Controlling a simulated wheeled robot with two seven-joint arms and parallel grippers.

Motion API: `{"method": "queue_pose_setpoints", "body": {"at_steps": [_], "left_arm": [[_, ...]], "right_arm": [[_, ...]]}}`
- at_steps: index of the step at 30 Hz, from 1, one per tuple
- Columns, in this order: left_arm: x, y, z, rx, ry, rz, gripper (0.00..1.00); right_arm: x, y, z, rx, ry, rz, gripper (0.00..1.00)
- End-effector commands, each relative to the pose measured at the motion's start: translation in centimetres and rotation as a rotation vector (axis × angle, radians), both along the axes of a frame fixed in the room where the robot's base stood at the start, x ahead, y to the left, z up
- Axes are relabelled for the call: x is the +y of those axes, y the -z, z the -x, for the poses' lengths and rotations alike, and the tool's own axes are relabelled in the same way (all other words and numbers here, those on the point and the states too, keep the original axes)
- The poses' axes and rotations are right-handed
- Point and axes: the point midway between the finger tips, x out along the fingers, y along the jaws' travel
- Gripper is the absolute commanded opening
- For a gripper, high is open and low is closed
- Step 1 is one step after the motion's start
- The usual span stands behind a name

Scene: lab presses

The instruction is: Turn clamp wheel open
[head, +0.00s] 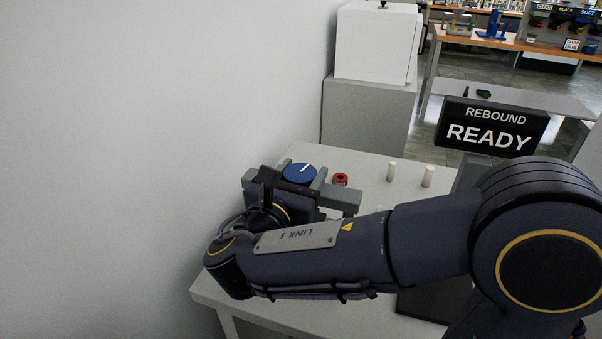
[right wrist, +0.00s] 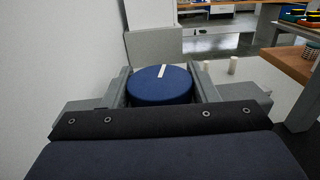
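The clamp wheel (head: 300,173) is a round blue knob with a white mark on its top, at the back left of the bench. In the right wrist view the wheel (right wrist: 160,88) sits between the two grey fingers of my right gripper (right wrist: 161,84). No gap shows between the fingers and the wheel's sides, so the gripper looks shut on it. The white mark points away from the wrist, tilted slightly right. In the head view my right gripper (head: 303,178) is partly hidden behind my own wrist. What lies under the wheel is hidden. My left gripper is out of view.
A red ring-shaped part (head: 340,179) and two pale posts (head: 391,171) (head: 428,176) stand on the white bench (head: 365,168) right of the wheel. A dark sign (head: 490,128) reads "REBOUND READY". A plain wall (head: 150,130) is close on the left. A white box (head: 375,45) stands behind.

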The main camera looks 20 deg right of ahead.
Motion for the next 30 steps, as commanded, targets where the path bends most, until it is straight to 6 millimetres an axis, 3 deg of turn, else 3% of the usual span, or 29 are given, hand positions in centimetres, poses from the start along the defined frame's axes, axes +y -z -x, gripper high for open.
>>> {"method": "queue_pose_setpoints", "body": {"at_steps": [4, 15, 25, 26, 30], "left_arm": [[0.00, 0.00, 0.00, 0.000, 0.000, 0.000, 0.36], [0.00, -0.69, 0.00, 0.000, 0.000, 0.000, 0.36], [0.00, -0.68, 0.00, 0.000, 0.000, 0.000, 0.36], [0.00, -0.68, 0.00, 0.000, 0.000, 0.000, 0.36], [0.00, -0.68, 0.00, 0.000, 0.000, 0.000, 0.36]], "right_arm": [[0.02, 0.01, 0.01, 0.000, 0.000, 0.000, 0.31], [-0.07, -0.04, -0.04, 0.000, -0.250, -0.002, 0.31], [0.18, 0.03, -0.04, 0.001, -0.283, 0.001, 0.31], [0.18, 0.03, -0.04, 0.001, -0.282, 0.001, 0.56], [0.16, 0.03, -0.04, 0.001, -0.281, 0.001, 0.74]]}}
